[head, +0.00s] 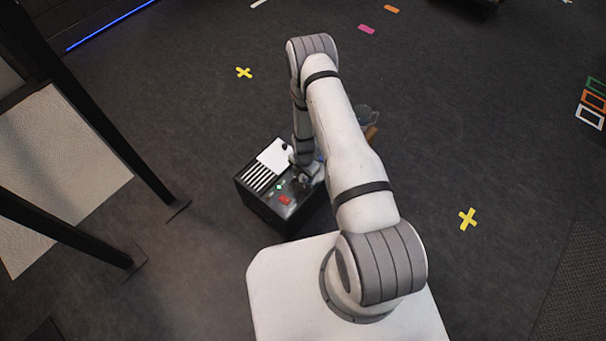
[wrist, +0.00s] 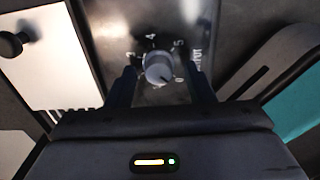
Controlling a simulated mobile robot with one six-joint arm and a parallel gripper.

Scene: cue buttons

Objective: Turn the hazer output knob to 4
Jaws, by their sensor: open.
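The hazer output knob (wrist: 158,68) is a small grey round knob on the dark panel in the wrist view. Its dark pointer line faces the lower right, close to the 0 and away from the 4 at the top. White digits ring it and the OUTPUT lettering runs down its right side. My gripper (wrist: 160,75) is open, one finger on each side of the knob, with visible gaps. The hazer (head: 262,212) is a black box on the floor in the head view; my gripper (head: 308,172) is over its top, where my arm hides the knob.
A white plate (head: 274,156) with a black knob and a striped vent lies on the hazer's top. A red label (head: 284,200) and a green mark are near its front. Black stand legs (head: 110,130) rise at the left.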

